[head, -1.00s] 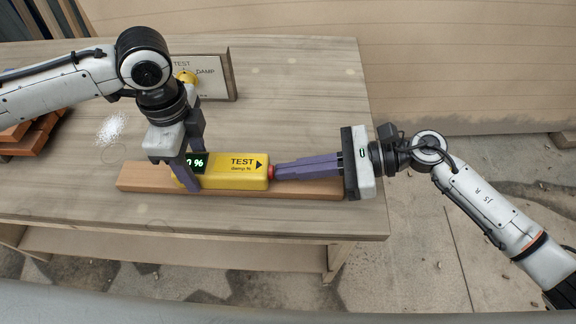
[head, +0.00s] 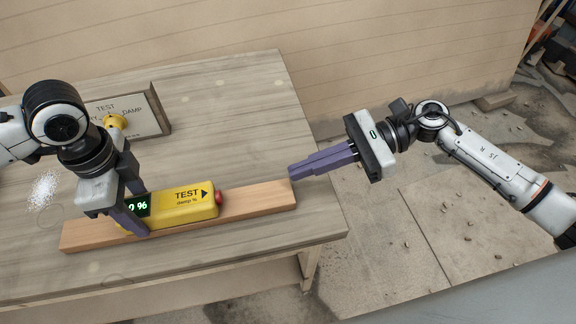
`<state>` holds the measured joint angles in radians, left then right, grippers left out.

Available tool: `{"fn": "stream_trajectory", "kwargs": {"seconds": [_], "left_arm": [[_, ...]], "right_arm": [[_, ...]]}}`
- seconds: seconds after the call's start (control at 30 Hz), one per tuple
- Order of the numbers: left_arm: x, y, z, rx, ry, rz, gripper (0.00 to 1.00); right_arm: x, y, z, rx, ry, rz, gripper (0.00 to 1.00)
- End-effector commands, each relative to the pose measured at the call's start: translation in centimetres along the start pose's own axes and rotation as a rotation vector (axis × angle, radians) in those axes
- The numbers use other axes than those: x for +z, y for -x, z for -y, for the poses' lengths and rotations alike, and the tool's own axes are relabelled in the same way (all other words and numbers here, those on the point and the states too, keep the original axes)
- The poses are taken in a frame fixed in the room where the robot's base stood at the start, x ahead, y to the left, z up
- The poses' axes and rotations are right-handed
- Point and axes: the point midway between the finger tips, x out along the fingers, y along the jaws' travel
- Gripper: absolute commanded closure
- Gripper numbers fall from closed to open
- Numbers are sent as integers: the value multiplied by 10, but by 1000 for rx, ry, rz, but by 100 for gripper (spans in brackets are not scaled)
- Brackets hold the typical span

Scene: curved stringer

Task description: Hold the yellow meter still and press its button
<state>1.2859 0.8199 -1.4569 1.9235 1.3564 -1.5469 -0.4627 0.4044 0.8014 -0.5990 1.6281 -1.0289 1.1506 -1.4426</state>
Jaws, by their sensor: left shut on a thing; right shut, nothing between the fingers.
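The yellow meter (head: 190,207) lies on a wooden strip (head: 255,203) on the table. It reads "TEST damp %" with an arrow pointing right, and its dark display shows green characters ending in "0 %", partly hidden by a finger. Its red button (head: 219,197) is on the right end. My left gripper (head: 136,212) is shut on the meter's left part, one purple finger in front and the other behind. My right gripper (head: 292,173) is shut and empty, to the right of the red button and clearly apart from it, near the strip's right end.
A framed sign (head: 128,115) with "TEST" and "DAMP" stands at the back of the table (head: 225,120), with a yellow knob-like thing (head: 115,121) before it. A white speckled patch (head: 43,188) is at the left. The table's right edge lies beneath my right gripper; concrete floor is beyond.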

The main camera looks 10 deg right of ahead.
Motion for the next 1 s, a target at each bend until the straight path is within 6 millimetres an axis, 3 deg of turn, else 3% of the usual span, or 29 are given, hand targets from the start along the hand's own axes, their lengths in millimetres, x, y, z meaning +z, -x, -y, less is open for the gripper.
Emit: {"fn": "stream_trajectory", "kwargs": {"seconds": [0.23, 0.27, 0.4, 0.6, 0.7, 1.0], "left_arm": [[1, -1, 0, 2, 2, 3, 84], [1, -1, 0, 2, 2, 3, 50], [1, -1, 0, 2, 1, 3, 30], [1, -1, 0, 1, 1, 2, 28], [0, 0, 0, 1, 1, 1, 11], [0, 0, 0, 0, 0, 1, 11]], "right_arm": [[0, 0, 0, 0, 0, -1, 100], [0, 0, 0, 0, 0, -1, 100], [0, 0, 0, 0, 0, -1, 100], [0, 0, 0, 0, 0, -1, 100], [0, 0, 0, 0, 0, -1, 100], [0, 0, 0, 0, 0, 0, 100]]}}
